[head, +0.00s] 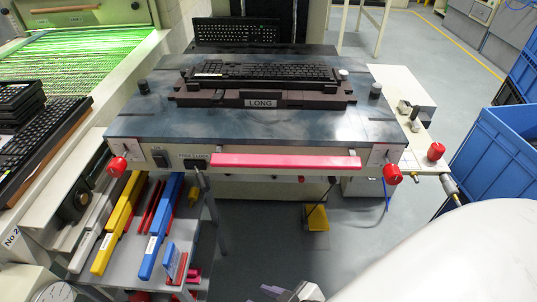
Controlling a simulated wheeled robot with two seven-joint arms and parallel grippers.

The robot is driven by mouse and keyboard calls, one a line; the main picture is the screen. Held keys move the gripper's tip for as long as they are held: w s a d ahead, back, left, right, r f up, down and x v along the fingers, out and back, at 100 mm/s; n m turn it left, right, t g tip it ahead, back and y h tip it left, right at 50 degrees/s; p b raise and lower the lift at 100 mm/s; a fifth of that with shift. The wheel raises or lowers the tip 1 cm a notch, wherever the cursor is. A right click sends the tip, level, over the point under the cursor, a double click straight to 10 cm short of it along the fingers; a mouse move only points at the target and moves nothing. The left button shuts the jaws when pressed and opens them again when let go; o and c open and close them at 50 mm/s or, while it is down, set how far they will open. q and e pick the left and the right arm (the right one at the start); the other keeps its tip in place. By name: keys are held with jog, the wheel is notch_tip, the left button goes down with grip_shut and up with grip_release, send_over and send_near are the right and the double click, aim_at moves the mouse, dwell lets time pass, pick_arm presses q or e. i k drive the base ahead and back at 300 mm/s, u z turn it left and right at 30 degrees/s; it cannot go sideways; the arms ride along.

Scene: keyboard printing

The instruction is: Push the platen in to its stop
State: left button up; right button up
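The platen (150,125) is a dark blue-grey plate on the machine in the middle of the head view. It carries a brown fixture (222,94) labelled LONG, with a black keyboard (265,71) lying on it. A pink-red handle bar (285,161) runs along the platen's front edge. A gripper, seemingly my right one (275,291), shows at the bottom edge, well below and apart from the handle. It is partly cut off, and its opening cannot be made out. My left gripper is not in view.
Red knobs (392,174) flank the front panel, which has a black switch (160,158). A shelf (128,262) with yellow and blue tools stands below left. A stack of keyboards (42,125) is at far left. Blue crates (495,158) stand at right.

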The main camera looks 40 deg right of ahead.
aim_at(354, 141)
jog(key=k, duration=0.85)
jog(key=z, duration=1.7)
jog(key=i, duration=0.5)
